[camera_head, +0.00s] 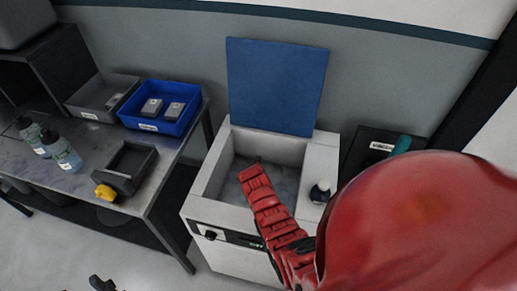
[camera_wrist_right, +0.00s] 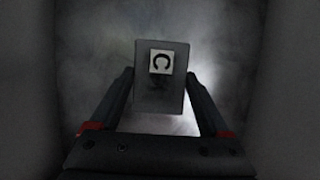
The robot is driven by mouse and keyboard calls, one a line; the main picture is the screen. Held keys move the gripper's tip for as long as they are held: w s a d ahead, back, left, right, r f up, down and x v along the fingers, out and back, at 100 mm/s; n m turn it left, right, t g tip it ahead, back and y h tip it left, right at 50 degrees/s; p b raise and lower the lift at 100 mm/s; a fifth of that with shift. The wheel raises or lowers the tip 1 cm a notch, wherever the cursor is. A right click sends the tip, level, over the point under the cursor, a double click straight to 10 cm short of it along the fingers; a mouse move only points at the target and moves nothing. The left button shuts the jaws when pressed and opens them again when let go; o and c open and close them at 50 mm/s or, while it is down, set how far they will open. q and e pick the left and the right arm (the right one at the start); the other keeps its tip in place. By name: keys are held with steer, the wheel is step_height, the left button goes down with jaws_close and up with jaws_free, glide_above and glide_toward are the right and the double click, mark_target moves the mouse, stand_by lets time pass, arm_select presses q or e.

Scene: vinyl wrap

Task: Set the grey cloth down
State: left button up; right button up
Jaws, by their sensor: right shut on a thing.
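My right gripper (camera_wrist_right: 160,88) is shut on a grey rectangular piece (camera_wrist_right: 160,100) in the right wrist view. The piece has a white label with a dark horseshoe-shaped mark. It looks like a flat block; I cannot tell from its surface whether it is the cloth. In the head view my red right arm reaches down into the open white box (camera_head: 208,217), and hides its own gripper and the held piece. Pale, hazy grey surfaces surround the gripper in the wrist view. A small dark shape at the bottom left seems to be my left gripper (camera_head: 102,284); its jaws are unclear.
The box's blue lid (camera_head: 275,85) stands up at its back. The left table holds a blue bin (camera_head: 160,128) with two grey labelled pieces, a grey bin (camera_head: 92,114), a black tray (camera_head: 128,165) and clear bottles (camera_head: 62,150).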

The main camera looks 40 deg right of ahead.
step_height(320, 180, down, 2)
steer(key=shift+f, duration=0.1)
steer(key=o, duration=1.2)
steer(key=shift+c, duration=0.2)
